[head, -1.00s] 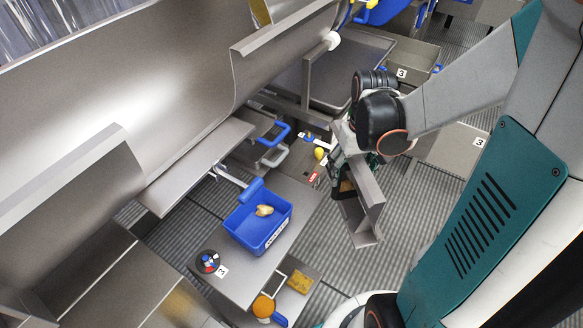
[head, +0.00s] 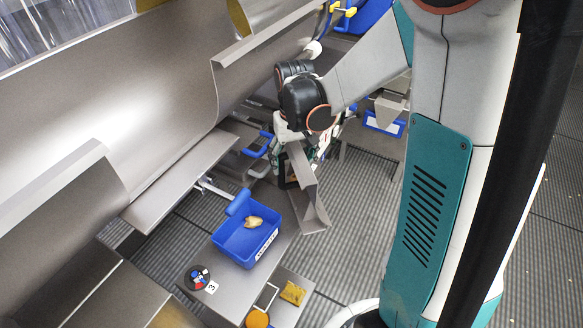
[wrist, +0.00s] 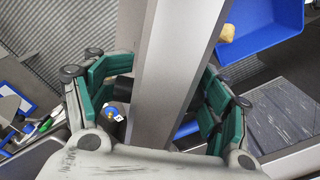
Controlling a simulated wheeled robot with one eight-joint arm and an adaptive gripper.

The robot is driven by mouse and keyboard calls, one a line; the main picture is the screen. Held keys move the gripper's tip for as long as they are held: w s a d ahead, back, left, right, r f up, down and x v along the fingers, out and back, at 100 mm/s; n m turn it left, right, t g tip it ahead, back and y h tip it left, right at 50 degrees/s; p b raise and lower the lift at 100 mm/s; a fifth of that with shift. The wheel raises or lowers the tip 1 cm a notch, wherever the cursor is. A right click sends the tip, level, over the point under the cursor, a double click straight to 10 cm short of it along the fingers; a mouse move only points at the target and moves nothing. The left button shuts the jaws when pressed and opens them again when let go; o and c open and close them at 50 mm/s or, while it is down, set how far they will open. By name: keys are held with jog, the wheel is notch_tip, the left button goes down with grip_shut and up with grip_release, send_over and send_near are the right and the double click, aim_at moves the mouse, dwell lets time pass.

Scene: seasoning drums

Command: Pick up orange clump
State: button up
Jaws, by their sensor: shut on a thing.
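My gripper (wrist: 156,82) is shut on a long grey metal channel piece (wrist: 172,60), which lies between its green finger pads. In the head view my gripper (head: 290,148) hangs right of and behind the blue bin, and the metal piece (head: 309,199) slants down from it. A yellow-orange clump (head: 292,293) lies on a low grey surface at the bottom, well apart from my gripper. A round orange thing (head: 257,319) is beside it, cut by the frame edge. A tan lump (head: 253,222) lies in the blue bin (head: 228,252); it also shows in the wrist view (wrist: 228,33).
A dark disc with coloured knobs (head: 197,277) is on the bench left of the bin. Large grey metal chutes (head: 130,90) fill the left side. Blue handles (head: 258,146) stand out behind the bin. Ribbed floor (head: 345,235) is clear to the right.

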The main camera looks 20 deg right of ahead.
aim_at(291, 183)
jog(key=shift+w+f+b, duration=0.1)
jog(key=shift+f+b, duration=0.35)
jog(key=shift+f, duration=1.4)
jog(key=o, duration=1.6)
jog(key=shift+f, duration=0.1)
jog(key=o, duration=0.6)
jog(key=shift+c, duration=0.2)
jog(key=shift+r, duration=0.2)
